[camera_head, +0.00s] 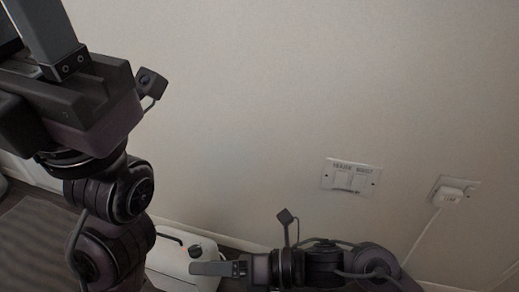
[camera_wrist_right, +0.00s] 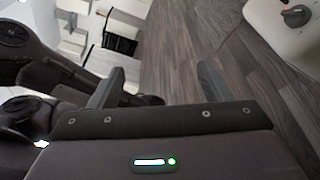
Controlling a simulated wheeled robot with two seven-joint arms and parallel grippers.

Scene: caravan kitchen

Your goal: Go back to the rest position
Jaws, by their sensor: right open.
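My right gripper (camera_head: 208,268) is low in the head view, pointing left from the arm at bottom right. Its two fingers stand wide apart in the right wrist view (camera_wrist_right: 158,82), with nothing between them. My left gripper (camera_head: 60,45) is large at the top left of the head view.
The wall has a switch plate (camera_head: 351,176) and a socket with a white plug (camera_head: 452,194). The right wrist view shows wooden floor (camera_wrist_right: 180,45).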

